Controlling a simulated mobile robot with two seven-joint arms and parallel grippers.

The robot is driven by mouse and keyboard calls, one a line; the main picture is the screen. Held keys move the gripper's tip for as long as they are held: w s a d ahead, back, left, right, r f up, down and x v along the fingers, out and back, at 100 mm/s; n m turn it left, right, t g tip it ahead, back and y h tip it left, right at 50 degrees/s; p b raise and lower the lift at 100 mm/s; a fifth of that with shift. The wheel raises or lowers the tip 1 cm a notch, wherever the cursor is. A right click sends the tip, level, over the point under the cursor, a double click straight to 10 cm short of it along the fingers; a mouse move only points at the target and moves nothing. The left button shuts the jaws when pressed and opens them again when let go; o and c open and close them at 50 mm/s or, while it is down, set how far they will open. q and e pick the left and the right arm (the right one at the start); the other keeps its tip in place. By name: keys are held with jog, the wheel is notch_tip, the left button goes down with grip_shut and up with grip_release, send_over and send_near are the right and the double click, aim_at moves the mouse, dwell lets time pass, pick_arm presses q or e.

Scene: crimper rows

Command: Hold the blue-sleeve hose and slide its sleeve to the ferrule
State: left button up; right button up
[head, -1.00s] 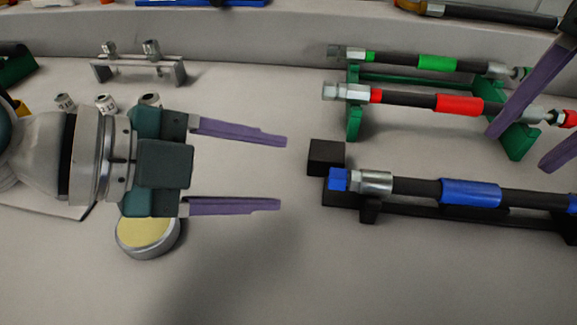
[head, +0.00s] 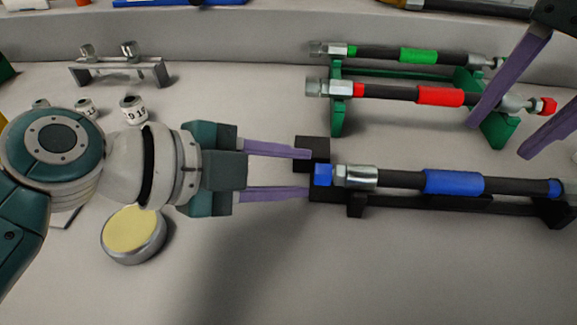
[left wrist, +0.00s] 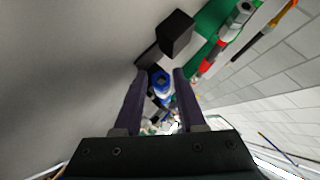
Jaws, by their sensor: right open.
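The blue-sleeve hose lies in a black holder (head: 430,204). Its blue sleeve (head: 454,182) sits around the middle of the black hose (head: 400,180). A silver ferrule (head: 361,175) with a blue end piece (head: 323,174) is at its left end. My left gripper (head: 309,173) is open, its purple fingers pointing right, with the tips close to the blue end piece. In the left wrist view the blue end (left wrist: 161,79) shows between the open fingers. My right gripper (head: 500,110) is open at the upper right, its fingers above the right part of the hoses.
A green rack (head: 337,115) behind holds a green-sleeve hose (head: 418,55) and a red-sleeve hose (head: 440,97). A round tin with a yellow top (head: 133,230) lies below my left arm. A metal bracket (head: 120,70) stands at the back left. The front table is clear.

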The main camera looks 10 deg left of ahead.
pick_arm(q)
grip_shut()
dwell(0.8)
jog(key=shift+c, duration=0.3)
grip_release()
